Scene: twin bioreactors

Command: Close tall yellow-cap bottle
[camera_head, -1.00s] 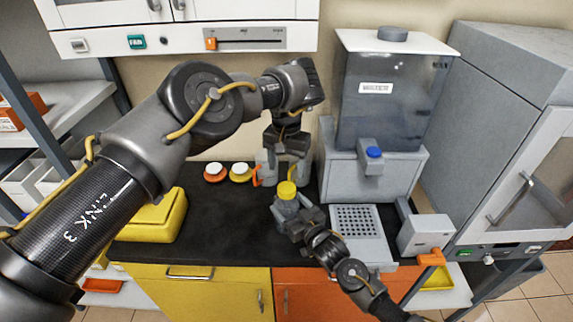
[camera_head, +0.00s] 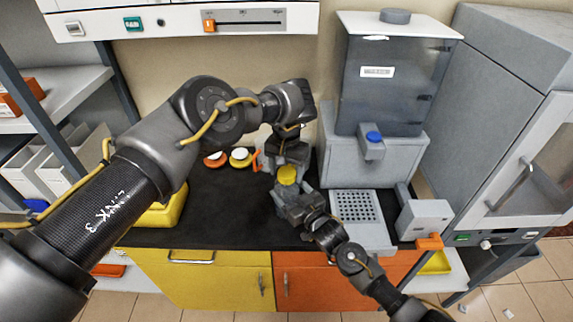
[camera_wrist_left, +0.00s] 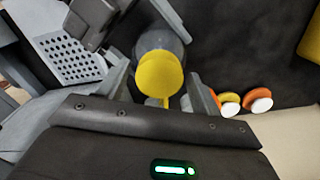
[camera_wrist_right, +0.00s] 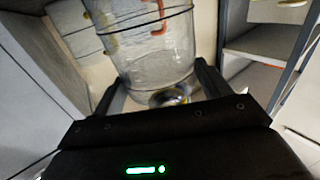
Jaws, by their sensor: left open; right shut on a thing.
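The tall bottle is clear, with a yellow cap (camera_head: 287,175). It stands upright above the black counter near its middle; I cannot tell whether its base touches. My right gripper (camera_head: 290,203) is shut on the bottle's body; the clear bottle (camera_wrist_right: 155,45) fills the space between its fingers in the right wrist view. My left gripper (camera_wrist_left: 160,95) is open just above and behind the bottle. In the left wrist view the yellow cap (camera_wrist_left: 160,75) shows between its fingers, apparently as two overlapping round parts with a narrow yellow strip; whether it is fully seated is unclear.
An orange cap (camera_head: 215,159) and a yellow cap with a white top (camera_head: 240,157) lie at the counter's back. A perforated grey tray (camera_head: 357,208) and a grey dispenser (camera_head: 372,146) stand to the right. A yellow box (camera_head: 160,212) is at the left, partly behind my left arm.

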